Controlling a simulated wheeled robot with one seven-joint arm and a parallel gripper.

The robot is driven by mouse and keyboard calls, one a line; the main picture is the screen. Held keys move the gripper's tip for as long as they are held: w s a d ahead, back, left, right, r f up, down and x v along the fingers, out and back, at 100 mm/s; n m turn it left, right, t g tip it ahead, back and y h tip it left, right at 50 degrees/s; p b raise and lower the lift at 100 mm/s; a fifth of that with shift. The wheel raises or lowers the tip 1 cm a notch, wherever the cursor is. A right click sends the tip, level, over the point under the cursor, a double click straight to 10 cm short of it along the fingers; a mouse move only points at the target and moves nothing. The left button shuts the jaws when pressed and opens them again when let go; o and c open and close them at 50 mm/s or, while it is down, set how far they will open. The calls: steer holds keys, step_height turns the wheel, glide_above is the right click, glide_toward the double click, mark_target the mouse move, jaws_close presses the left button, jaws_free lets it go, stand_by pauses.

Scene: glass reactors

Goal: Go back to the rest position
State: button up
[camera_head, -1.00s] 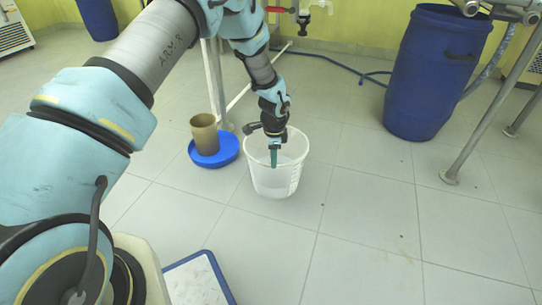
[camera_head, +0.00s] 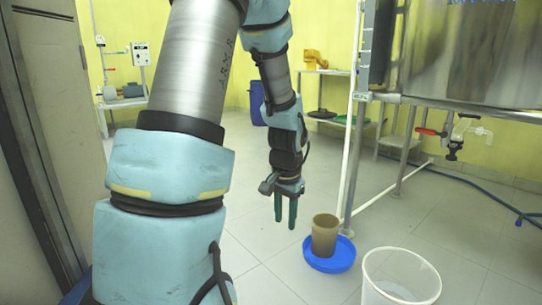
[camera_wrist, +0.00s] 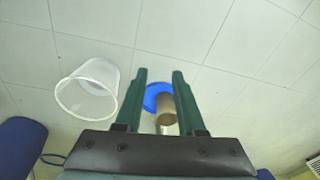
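My gripper (camera_head: 285,212) hangs pointing down above the floor, left of the brown cylinder and the white bucket in the head view. Its two green fingers are apart with nothing between them. The wrist view also shows my gripper (camera_wrist: 157,80) with spread, empty fingers. My arm reaches out across the left half of the head view.
A translucent white bucket (camera_head: 400,275) stands on the floor at lower right. A brown cylinder (camera_head: 325,235) stands on a blue round base (camera_head: 330,256) beside a metal frame (camera_head: 350,170). A door edge (camera_head: 40,140) is at left.

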steer(key=s+a+r+n, duration=0.5)
steer(key=s+a+n, duration=0.2)
steer(key=s+a, duration=0.3)
step_height(320, 180, up, 38)
steer(key=w+p, duration=0.1)
steer(key=p, duration=3.7)
steer(key=shift+w+a, duration=0.15)
steer(key=shift+a, duration=0.05)
steer(key=shift+f, duration=0.1)
